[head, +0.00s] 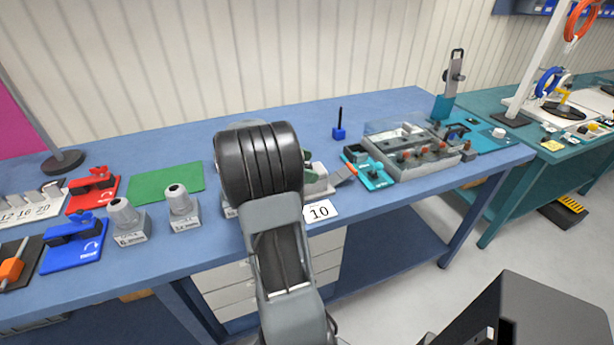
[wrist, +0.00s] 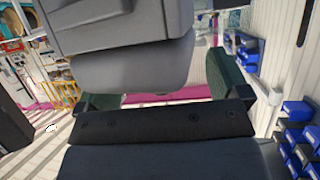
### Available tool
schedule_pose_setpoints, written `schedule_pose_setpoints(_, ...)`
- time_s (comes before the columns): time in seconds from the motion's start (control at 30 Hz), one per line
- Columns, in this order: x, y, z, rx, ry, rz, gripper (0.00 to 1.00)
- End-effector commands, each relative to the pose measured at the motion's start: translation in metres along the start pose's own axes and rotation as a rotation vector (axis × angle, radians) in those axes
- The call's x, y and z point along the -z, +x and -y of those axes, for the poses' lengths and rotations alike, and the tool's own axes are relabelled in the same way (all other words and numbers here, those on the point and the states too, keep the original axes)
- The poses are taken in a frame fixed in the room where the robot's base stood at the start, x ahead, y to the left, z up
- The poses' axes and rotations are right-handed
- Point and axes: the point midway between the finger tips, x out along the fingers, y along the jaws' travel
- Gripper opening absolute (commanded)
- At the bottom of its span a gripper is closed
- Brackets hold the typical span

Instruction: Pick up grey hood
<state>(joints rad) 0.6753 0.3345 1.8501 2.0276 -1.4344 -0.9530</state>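Two grey, rounded hood-like pieces, a nearer one (head: 123,214) and a second one (head: 180,199), stand upright on small labelled grey blocks on the blue bench in the head view. I cannot tell which the task names. Another grey block is mostly hidden behind my arm. My gripper (wrist: 160,92) shows in the wrist view with its green fingers wide apart and nothing seen held between them. A large grey shape, which may be my own arm, covers the upper left of that view.
On the bench (head: 395,105), a blue clamp (head: 72,247), a red clamp (head: 93,190) and a green mat (head: 165,181) lie near the hoods.

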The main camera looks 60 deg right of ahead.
Motion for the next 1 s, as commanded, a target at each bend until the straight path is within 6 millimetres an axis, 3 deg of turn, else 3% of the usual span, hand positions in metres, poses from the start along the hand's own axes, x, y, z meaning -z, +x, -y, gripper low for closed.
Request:
schedule_pose_setpoints(0.07, 0.000, 0.000, 0.000, 0.000, 0.000, 0.000, 0.86)
schedule_pose_setpoints(0.53, 0.000, 0.000, 0.000, 0.000, 0.000, 0.000, 0.41)
schedule_pose_setpoints(0.83, 0.001, -0.001, 0.000, 0.000, 0.001, 0.000, 0.39)
schedule_pose_setpoints(0.9, 0.004, -0.002, 0.000, 0.001, 0.002, 0.000, 0.28)
schedule_pose_setpoints(1.0, 0.012, -0.006, 0.000, 0.001, 0.005, -0.001, 0.28)
